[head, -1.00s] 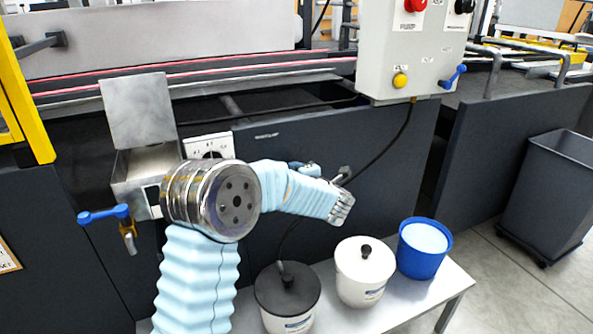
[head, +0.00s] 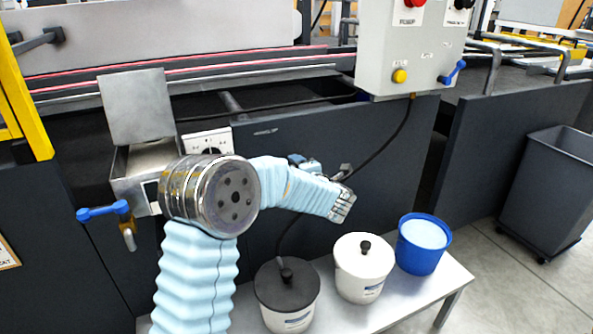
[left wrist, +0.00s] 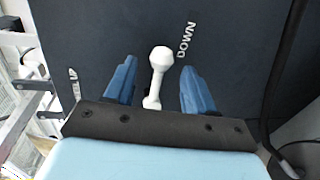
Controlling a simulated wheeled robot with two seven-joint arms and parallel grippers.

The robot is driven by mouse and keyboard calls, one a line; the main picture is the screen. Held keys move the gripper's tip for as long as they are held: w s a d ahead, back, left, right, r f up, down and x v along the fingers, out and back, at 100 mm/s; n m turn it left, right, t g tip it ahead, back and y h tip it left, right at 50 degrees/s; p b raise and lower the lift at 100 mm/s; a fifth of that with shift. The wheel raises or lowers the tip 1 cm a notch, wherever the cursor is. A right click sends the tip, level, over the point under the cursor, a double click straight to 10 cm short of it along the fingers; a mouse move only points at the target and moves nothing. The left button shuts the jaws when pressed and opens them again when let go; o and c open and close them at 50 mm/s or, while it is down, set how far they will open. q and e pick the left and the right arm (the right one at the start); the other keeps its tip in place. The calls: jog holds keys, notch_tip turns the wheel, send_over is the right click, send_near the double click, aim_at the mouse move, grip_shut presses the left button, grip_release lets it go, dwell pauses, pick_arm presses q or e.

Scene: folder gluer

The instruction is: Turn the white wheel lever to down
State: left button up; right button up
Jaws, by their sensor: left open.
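In the left wrist view a small white lever (left wrist: 158,75) with a rounded knob end stands out against a dark panel (left wrist: 225,50). The word DOWN is printed just right of the knob; another white label at the left is not clearly readable. My left gripper (left wrist: 159,82) is open, its two blue fingers on either side of the lever with a gap to each. In the head view my left arm reaches across the dark machine front, and I cannot make out the white lever there. My right gripper is not in view.
A grey control box (head: 405,50) hangs above right. A blue-handled valve (head: 104,212) is at left. Below, a bench (head: 435,285) carries a black-lidded pot (head: 287,297), a white pot (head: 362,270) and a blue bucket (head: 421,250). A dark cable hangs right of the lever (left wrist: 275,85).

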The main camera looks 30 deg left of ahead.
pick_arm(q)
jog(key=b+v, duration=0.1)
jog(key=v, duration=1.2)
jog(key=shift+s, duration=0.1)
